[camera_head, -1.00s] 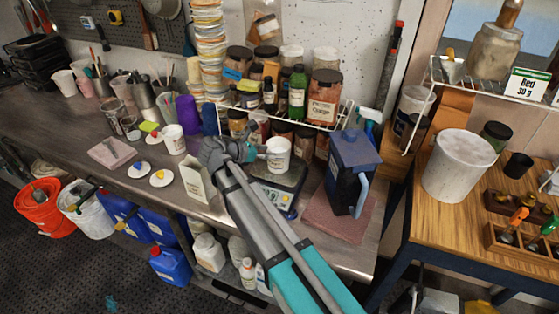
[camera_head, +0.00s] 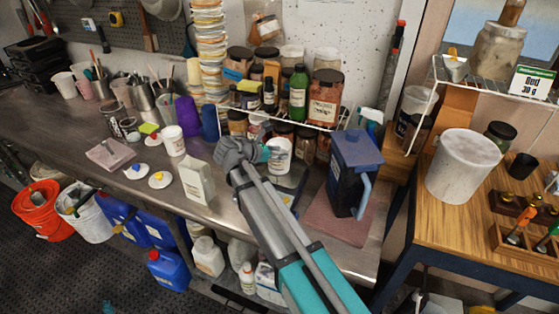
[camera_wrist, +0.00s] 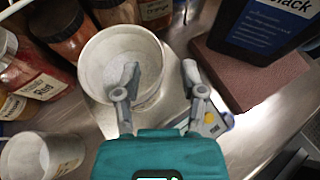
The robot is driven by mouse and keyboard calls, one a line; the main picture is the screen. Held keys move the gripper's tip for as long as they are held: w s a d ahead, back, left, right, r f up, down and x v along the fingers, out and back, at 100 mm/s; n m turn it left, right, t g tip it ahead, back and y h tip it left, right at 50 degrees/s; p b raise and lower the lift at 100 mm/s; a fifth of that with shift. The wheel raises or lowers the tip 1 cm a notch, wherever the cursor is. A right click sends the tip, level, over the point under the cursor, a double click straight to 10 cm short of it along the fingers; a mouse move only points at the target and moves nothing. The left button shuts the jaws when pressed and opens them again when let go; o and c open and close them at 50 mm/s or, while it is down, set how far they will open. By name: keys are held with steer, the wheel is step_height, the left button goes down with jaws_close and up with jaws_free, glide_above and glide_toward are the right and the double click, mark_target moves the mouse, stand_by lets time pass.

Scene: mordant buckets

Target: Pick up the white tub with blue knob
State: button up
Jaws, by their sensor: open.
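A white open tub (camera_head: 280,155) with a printed label stands at the scale, beside my gripper (camera_head: 264,154). In the wrist view the tub (camera_wrist: 110,50) shows its open mouth and pale inside, with no lid or knob on it. My gripper (camera_wrist: 161,75) is open and empty. Its left finger overlaps the tub's mouth and its right finger is outside the right rim. I cannot tell whether either finger touches. A second white tub (camera_head: 173,140) stands to the left. Small white lids with knobs (camera_head: 160,179) lie on the bench.
A scale (camera_wrist: 213,122) lies below my gripper. A black jug (camera_head: 352,170) on a reddish slab (camera_wrist: 245,75) stands close on the right. A wire rack of pigment jars (camera_head: 325,95) is behind. A white carton (camera_head: 197,181) stands to the left.

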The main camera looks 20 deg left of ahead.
steer(key=shift+b+x, duration=0.5)
steer(key=shift+x, duration=1.05)
jaws_close()
